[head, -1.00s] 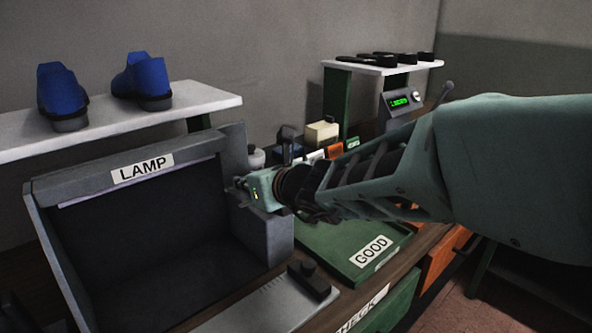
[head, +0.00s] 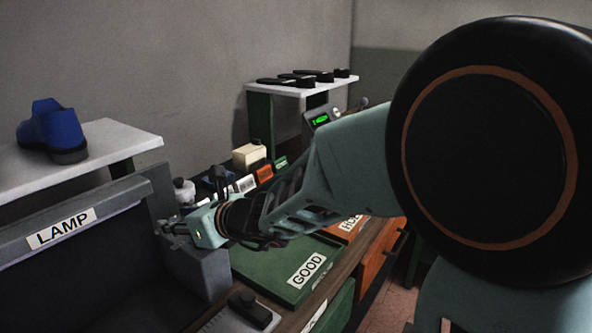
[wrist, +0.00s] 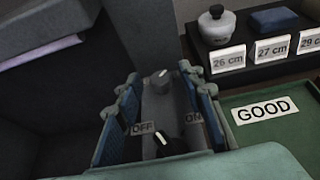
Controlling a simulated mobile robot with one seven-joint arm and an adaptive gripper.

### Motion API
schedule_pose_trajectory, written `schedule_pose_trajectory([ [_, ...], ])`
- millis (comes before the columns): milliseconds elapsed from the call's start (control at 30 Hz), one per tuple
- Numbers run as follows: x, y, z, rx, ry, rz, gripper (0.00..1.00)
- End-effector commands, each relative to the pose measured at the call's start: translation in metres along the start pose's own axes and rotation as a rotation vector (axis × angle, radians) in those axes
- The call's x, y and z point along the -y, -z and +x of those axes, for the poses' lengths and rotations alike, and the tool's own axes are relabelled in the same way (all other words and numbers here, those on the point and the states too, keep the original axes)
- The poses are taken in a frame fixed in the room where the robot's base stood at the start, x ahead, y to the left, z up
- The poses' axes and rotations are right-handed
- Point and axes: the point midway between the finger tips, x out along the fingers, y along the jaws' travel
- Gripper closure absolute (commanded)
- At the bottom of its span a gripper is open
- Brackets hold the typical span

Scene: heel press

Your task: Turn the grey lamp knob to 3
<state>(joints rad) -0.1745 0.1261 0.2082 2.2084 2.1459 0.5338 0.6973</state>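The lamp box, labelled LAMP (head: 60,229), stands at the left in the head view. In the wrist view, a grey knob (wrist: 160,80) sits on top of the box's right-hand wall. A black knob (wrist: 174,141) sits nearer the camera, between OFF and ON labels. My gripper (head: 172,228) is above that wall in the head view. In the wrist view its two blue-padded fingers (wrist: 161,84) are spread, one on each side of the grey knob, with gaps visible. Numbers around the grey knob cannot be made out. The knobs are hidden in the head view.
A green GOOD tray (head: 270,262) lies right of the lamp box. Behind it stand a lidded pot (wrist: 215,25) and a blue block (wrist: 272,20) with size cards. A white shelf (head: 95,155) with a blue shoe (head: 52,130) overhangs the back left.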

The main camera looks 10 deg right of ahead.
Motion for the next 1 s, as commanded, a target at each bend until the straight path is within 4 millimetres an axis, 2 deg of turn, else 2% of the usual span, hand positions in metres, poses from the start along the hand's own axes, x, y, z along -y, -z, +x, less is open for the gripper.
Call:
schedule_pose_trajectory([
  [33,0.0014,-0.0044,-0.0021,-0.003,-0.015,-0.004,0.64],
  [1000,0.0098,-0.0039,0.001,-0.003,-0.442,-0.181,0.64],
])
